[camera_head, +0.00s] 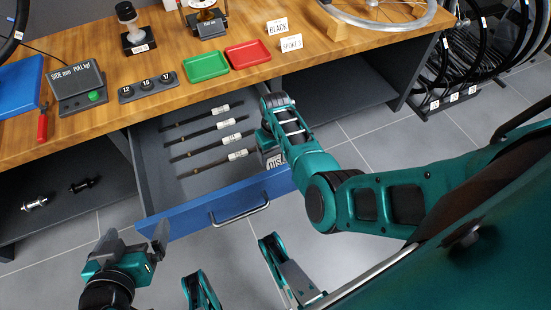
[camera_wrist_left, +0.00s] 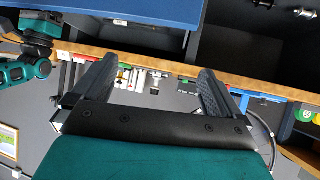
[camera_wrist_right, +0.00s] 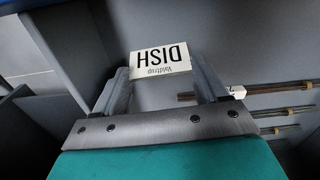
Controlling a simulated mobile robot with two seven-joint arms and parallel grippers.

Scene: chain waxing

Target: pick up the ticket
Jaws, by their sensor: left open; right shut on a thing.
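The ticket, a white card printed "DISH" with a smaller line of text, shows in the right wrist view (camera_wrist_right: 160,61) between the fingertips of my right gripper (camera_wrist_right: 164,80). The gripper is shut on it. In the head view a part of the ticket (camera_head: 277,161) shows below my right gripper (camera_head: 268,147), inside the right end of the open drawer (camera_head: 190,217). My left gripper (camera_head: 136,240) is open and empty in front of the drawer. Its spread fingers also show in the left wrist view (camera_wrist_left: 155,82).
Several dark rods with white tags (camera_head: 202,134) lie in the drawer, left of my right gripper. The wooden bench top (camera_head: 150,105) above holds a green tray (camera_head: 206,66), a red tray (camera_head: 248,54) and a scale (camera_head: 78,84). The floor before the drawer is free.

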